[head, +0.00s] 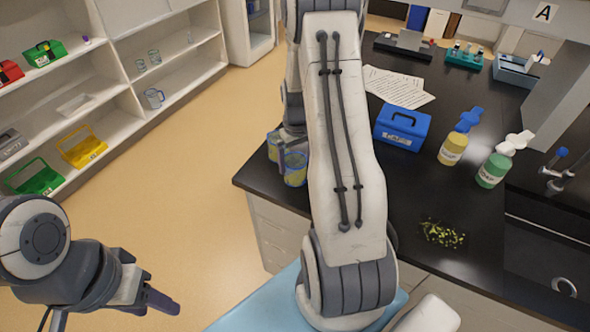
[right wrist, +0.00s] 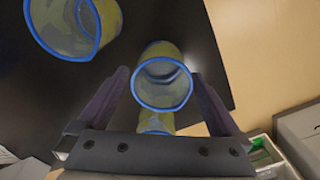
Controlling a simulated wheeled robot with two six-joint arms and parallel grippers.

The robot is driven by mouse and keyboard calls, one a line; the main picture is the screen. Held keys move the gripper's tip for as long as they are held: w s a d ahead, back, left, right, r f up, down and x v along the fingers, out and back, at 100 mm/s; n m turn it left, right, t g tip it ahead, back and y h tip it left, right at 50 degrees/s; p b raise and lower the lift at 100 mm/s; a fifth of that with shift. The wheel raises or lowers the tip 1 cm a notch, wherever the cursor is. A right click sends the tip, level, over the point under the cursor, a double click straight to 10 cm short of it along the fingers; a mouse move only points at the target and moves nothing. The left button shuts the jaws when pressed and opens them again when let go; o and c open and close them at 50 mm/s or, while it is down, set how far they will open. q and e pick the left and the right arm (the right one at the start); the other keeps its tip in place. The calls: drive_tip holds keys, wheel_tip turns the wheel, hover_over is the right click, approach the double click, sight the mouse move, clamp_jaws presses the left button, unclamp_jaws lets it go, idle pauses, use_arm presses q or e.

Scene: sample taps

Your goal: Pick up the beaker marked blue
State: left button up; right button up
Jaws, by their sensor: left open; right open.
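Two yellowish clear beakers with blue on them stand at the left edge of the black bench in the head view, the nearer one (head: 295,174) and one behind it (head: 272,148). In the right wrist view, one blue-rimmed beaker (right wrist: 162,88) is between the fingers of my open right gripper (right wrist: 160,82), with no clear contact. Another blue-rimmed beaker (right wrist: 75,28) is at upper left. A yellow and blue piece (right wrist: 156,122) shows below, partly hidden by the palm. I cannot read which beaker is marked blue. My left gripper (head: 150,299) is open, empty, above the floor.
On the bench are a blue box (head: 402,127), papers (head: 394,85), a yellow jar (head: 452,149), a green jar (head: 492,170) and a small leafy pile (head: 442,234). Shelves (head: 120,105) stand at left across open floor. My right arm hides part of the bench.

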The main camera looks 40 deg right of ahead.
sight(297, 173)
drive_tip(key=shift+s+a+f, duration=0.1)
drive_tip(key=shift+s+f, duration=0.05)
drive_tip(key=shift+f, duration=0.2)
wheel_tip(297, 173, down, 4)
drive_tip(key=shift+s+a+r+p, duration=0.15)
drive_tip(key=shift+r+p, duration=0.1)
drive_tip(key=shift+p, duration=0.7)
drive_tip(key=shift+f, duration=0.5)
drive_tip(key=c, duration=1.1)
drive_tip(key=shift+r, duration=0.1)
drive_tip(key=shift+c, duration=0.2)
